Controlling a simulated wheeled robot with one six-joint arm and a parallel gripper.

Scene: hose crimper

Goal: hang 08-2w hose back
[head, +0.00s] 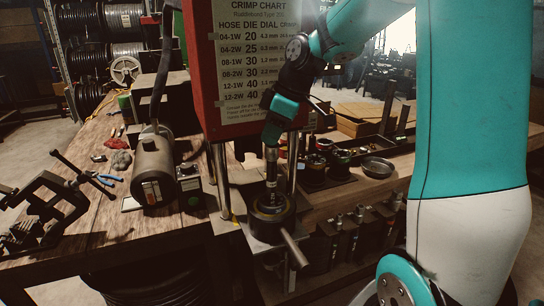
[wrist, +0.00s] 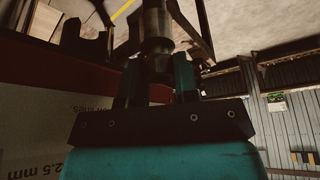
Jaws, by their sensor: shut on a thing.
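My gripper (head: 272,134) is in front of the red crimper (head: 230,75), pointing down over its round base. In the wrist view its two teal fingers (wrist: 157,78) are closed around a dark metal cylindrical piece (wrist: 157,30). In the head view this metal piece (head: 271,163) is upright below the gripper, in line with the crimper's die ring (head: 271,208). I cannot tell whether its lower end touches the ring. The 08-2w label is not readable on any hose.
Several dark pieces with silver ends (head: 338,228) line the bench's front at the right. Black cups (head: 314,170) and a round dish (head: 377,167) stand on the bench. A grey motor (head: 154,168) and a vise (head: 45,210) are at the left. A lever (head: 294,248) sticks out from the crimper base.

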